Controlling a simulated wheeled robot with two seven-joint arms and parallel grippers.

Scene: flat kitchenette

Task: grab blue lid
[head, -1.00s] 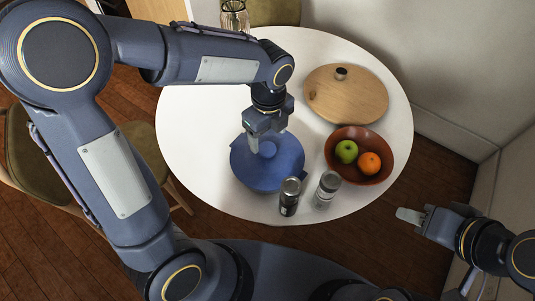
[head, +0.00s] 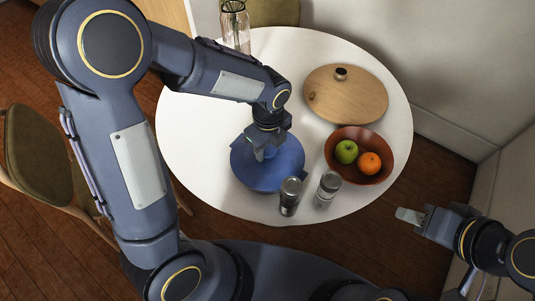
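The round blue lid (head: 284,168) is near the front middle of the white table, seen from above. It seems to sit on a blue pot, and I cannot clearly tell the two apart. My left gripper (head: 264,153) points down at the middle of the lid, where its knob is. The gripper covers most of the knob. I cannot tell whether its fingers are closed on the knob or only beside it. My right gripper (head: 408,215) is off the table at the right, away from the lid, with nothing visible in it.
Two shakers, one dark (head: 289,197) and one clear (head: 327,190), stand close in front of the lid. A brown bowl (head: 378,174) with a green apple and an orange is at its right. A wooden lid (head: 345,98) lies behind. The table's left part (head: 195,135) is clear.

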